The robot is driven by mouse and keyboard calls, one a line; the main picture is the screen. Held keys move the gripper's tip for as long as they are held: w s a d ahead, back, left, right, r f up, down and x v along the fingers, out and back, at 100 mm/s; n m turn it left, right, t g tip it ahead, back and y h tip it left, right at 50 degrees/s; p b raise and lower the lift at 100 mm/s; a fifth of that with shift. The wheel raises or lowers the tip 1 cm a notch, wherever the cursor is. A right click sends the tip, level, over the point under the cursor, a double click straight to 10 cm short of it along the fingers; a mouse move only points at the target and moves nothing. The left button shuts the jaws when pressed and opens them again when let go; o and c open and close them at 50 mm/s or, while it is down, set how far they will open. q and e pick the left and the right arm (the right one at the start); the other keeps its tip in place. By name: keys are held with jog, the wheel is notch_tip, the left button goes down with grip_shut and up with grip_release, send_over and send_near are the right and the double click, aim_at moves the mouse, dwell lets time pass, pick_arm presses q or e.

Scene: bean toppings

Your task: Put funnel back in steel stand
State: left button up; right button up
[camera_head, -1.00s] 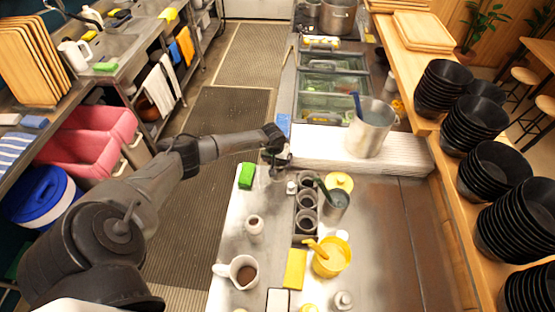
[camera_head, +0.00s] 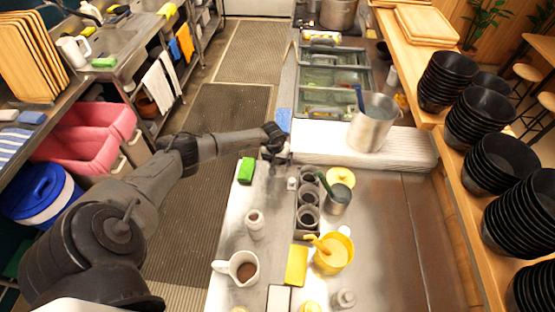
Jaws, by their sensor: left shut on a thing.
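My left gripper (camera_head: 274,155) is above the far left part of the steel counter, beyond the green block. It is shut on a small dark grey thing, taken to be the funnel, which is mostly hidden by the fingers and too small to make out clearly. A narrow steel stand (camera_head: 298,222) with round dark cups in a row is on the counter, nearer to me and to the right of the gripper. The gripper is apart from it. My right gripper is out of view.
A green block (camera_head: 246,170) lies just left of the gripper. A white bottle (camera_head: 255,226), a jug (camera_head: 219,266), a yellow container (camera_head: 336,262) and a grey cup with a green handle (camera_head: 339,203) stand around the stand. A steel pot (camera_head: 371,130) is farther back. The counter's right side is clear.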

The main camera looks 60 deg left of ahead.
pick_arm(q)
jog(key=shift+s+d+f, duration=0.15)
jog(key=shift+f, duration=0.5)
jog(key=shift+c, duration=0.2)
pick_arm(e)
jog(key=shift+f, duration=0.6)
pick_arm(q)
jog(key=o, duration=0.4)
jog(key=shift+s+d+f, duration=0.1)
jog(key=shift+s+f, duration=0.05)
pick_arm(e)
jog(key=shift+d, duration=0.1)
pick_arm(q)
jog(key=shift+w+a+r+p, duration=0.15)
jog(key=shift+r+p, duration=0.05)
jog(key=shift+r, duration=0.4)
jog(key=shift+w+a+r+p, duration=0.1)
jog(key=shift+r+p, duration=0.1)
jog(key=shift+r, duration=0.45)
jog(key=shift+w+a+r+p, duration=0.15)
jog(key=shift+r+p, duration=0.05)
jog(key=shift+r, duration=0.4)
jog(key=shift+r+p, duration=0.7)
jog(key=shift+r, duration=0.7)
jog(key=shift+w+r, duration=0.1)
jog(key=shift+r, duration=0.3)
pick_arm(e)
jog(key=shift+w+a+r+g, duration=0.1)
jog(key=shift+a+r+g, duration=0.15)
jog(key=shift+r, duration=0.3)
